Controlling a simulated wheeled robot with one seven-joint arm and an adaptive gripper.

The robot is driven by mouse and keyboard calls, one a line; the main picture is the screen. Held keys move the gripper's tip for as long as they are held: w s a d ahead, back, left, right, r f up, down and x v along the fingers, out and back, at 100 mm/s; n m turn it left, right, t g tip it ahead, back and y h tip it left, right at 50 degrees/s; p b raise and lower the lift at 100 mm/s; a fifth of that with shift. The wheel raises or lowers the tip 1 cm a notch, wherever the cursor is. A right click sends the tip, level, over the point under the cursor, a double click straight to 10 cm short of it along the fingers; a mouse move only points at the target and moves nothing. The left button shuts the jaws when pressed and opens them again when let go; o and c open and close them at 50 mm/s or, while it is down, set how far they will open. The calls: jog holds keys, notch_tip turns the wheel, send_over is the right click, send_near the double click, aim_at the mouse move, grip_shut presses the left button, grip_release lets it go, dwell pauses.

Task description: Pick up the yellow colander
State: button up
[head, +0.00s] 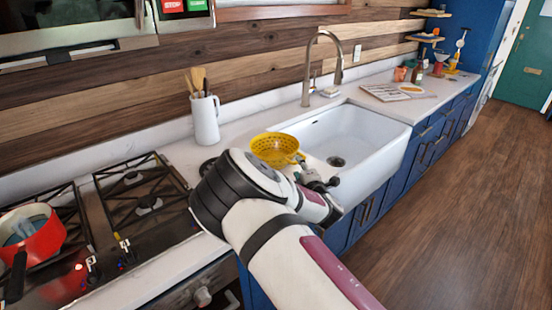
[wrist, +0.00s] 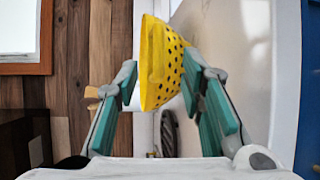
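The yellow colander (head: 275,148), with dark holes in its wall, is on the counter by the left edge of the sink in the head view. My gripper (head: 302,164) is at its near right side. In the wrist view the colander (wrist: 160,62) lies ahead, between the two teal fingers of my gripper (wrist: 160,80). The fingers are wide apart. The right fingertip appears very close to the colander's wall; I cannot tell whether it touches. My arm hides part of the counter in front of the colander.
The white sink (head: 345,140) and its tall faucet (head: 310,65) are right of and behind the colander. A white utensil crock (head: 205,120) stands behind left. A stove (head: 135,205) with a red pot (head: 35,240) is at the left. Dishes stand farther along the counter.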

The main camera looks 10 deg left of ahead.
jog(key=x, duration=0.5)
jog(key=shift+r, duration=0.1)
grip_shut()
